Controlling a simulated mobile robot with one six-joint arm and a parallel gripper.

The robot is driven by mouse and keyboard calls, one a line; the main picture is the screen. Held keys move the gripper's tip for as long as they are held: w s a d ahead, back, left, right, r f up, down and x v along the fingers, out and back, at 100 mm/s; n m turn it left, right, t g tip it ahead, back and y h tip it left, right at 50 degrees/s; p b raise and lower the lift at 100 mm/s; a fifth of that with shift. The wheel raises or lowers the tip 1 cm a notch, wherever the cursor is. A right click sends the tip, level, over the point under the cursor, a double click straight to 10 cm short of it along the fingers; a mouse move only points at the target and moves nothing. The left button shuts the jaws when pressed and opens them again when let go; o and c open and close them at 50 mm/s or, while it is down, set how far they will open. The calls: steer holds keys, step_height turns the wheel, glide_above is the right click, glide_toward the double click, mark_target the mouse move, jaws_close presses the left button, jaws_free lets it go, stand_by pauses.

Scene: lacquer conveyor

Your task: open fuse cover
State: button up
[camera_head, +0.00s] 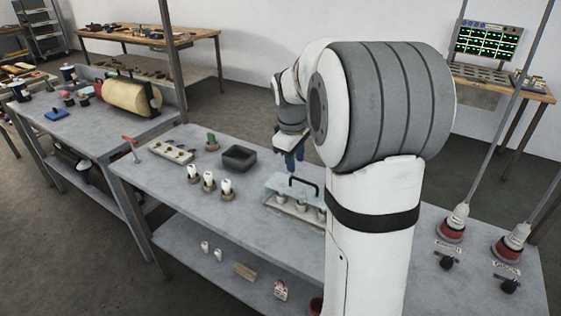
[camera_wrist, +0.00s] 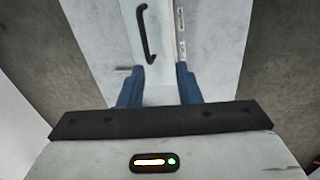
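The fuse cover (camera_head: 276,185) is a clear, pale lid with a black bar handle (camera_head: 303,186) on top, and it stands over a fuse base (camera_head: 295,209) with several white fuses. The cover looks closed. My gripper (camera_head: 294,163) hangs above and behind the cover in the head view. In the wrist view, the two blue fingers of my gripper (camera_wrist: 160,85) are apart with nothing between them. The black handle (camera_wrist: 146,35) shows ahead of the fingers, slightly left of the middle, and apart from them. My arm hides the right end of the cover in the head view.
Three white fuses in holders (camera_head: 209,182) stand left of the cover. A black tray (camera_head: 239,158), a cream block with holes (camera_head: 171,151) and a red-handled lever (camera_head: 131,143) are on the same bench (camera_head: 176,200). Red plugs (camera_head: 452,230) stand at right.

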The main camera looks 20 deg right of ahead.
steer(key=w+d, duration=0.2)
glide_above(298, 190)
steer(key=shift+n, duration=0.3)
step_height(298, 190, down, 8)
steer(key=shift+f, duration=0.15)
steer(key=shift+c, duration=0.2)
jaws_close()
